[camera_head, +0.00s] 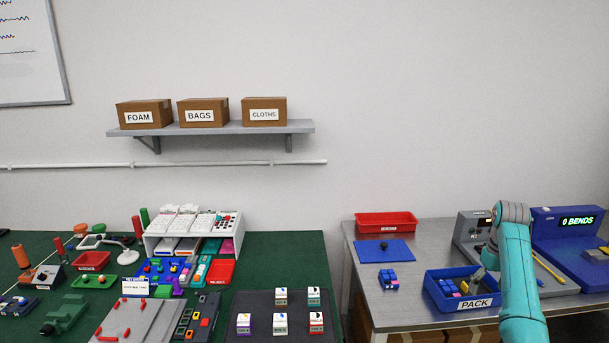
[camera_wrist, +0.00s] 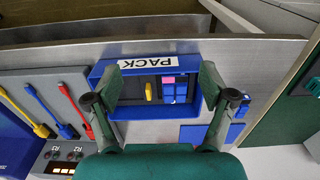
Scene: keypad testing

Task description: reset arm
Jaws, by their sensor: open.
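My teal arm reaches over the right-hand metal table in the head view. My gripper (camera_wrist: 160,78) is open in the wrist view, its two dark fingers spread above the blue PACK bin (camera_wrist: 145,112). Nothing shows between the fingertips but the bin below. The bin (camera_head: 433,289) holds blue blocks (camera_wrist: 175,93), a pink piece (camera_wrist: 169,80) and a yellow piece (camera_wrist: 148,91). In the head view a grey fingertip shows at the bin's right side, and my arm hides most of the gripper. I cannot tell the exact height above the bin.
A bend tester (camera_head: 567,240) reading "0 BENDS" and a grey box (camera_head: 471,231) stand behind my arm. A red tray (camera_head: 386,222), a blue mat (camera_head: 384,251) and blue blocks (camera_head: 388,280) lie left. The green table (camera_head: 270,250) holds keypads and tools. Bare metal lies between.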

